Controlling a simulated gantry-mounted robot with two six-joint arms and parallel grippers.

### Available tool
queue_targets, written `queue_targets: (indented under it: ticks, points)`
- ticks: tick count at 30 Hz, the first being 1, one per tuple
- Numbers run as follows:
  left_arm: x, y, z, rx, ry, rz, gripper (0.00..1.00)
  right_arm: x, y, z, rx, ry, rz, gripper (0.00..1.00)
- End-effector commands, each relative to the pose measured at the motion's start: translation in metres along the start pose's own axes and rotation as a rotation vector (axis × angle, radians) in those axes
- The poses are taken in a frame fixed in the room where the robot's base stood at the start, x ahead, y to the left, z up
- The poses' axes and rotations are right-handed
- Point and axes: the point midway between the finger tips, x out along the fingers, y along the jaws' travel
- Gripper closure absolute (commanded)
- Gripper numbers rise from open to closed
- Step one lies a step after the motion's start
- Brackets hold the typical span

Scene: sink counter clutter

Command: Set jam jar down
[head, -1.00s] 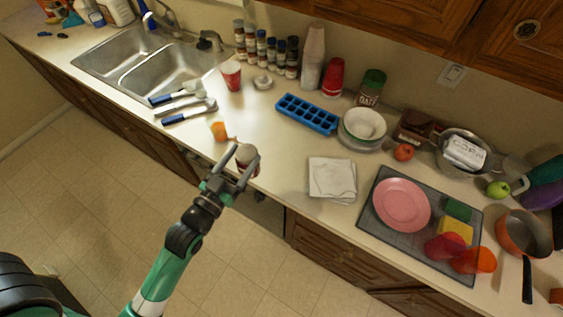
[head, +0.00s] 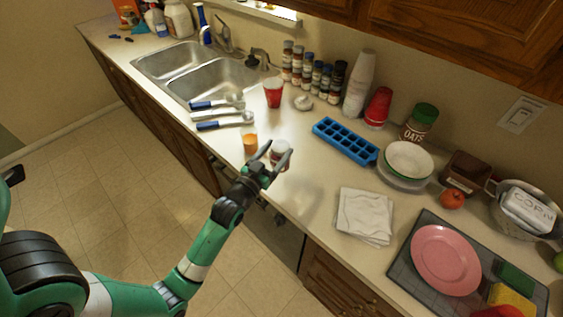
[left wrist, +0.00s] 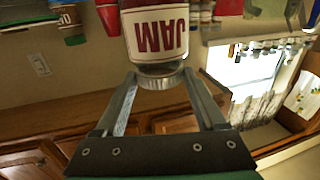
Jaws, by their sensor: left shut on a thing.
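The jam jar (left wrist: 157,38) fills the top middle of the left wrist view, with a dark red band and a white label reading JAM. It appears upside down in that view. My left gripper (left wrist: 165,88) has its two fingers on either side of the jar's lid end and is shut on it. In the head view the jar (head: 280,151) is small and upright between the fingers of my left gripper (head: 270,159), over the front part of the counter (head: 310,185). Whether its base touches the counter is unclear. My right gripper is not in view.
An orange cup (head: 250,144) stands close left of the jar. A blue ice tray (head: 345,141) and white napkins (head: 365,216) are to the right. Counter between jar and napkins is clear.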

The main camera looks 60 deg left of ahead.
Motion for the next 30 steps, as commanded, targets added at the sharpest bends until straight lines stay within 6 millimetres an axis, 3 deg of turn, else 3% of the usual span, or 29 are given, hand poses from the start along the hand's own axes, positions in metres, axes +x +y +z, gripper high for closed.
queue_targets:
  ticks: [1,5,11,16,28,29,30]
  points:
    - [0.008,0.0,0.011,-0.001,0.004,0.0,1.0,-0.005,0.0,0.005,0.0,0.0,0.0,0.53]
    - [0.019,0.0,0.023,0.001,0.005,0.0,1.0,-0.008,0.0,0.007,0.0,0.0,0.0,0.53]
    - [0.025,0.0,0.029,0.001,0.006,0.0,1.0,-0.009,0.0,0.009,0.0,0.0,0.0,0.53]
    - [0.026,0.0,0.058,0.001,0.003,0.0,1.0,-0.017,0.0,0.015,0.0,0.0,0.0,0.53]
    - [0.026,0.001,0.064,0.0,0.006,0.001,1.0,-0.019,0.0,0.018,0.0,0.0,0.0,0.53]
    - [0.026,0.001,0.065,0.0,0.003,0.001,0.24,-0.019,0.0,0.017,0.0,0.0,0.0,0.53]
    - [0.026,0.001,0.064,0.0,0.003,0.001,0.17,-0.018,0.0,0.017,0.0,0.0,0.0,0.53]
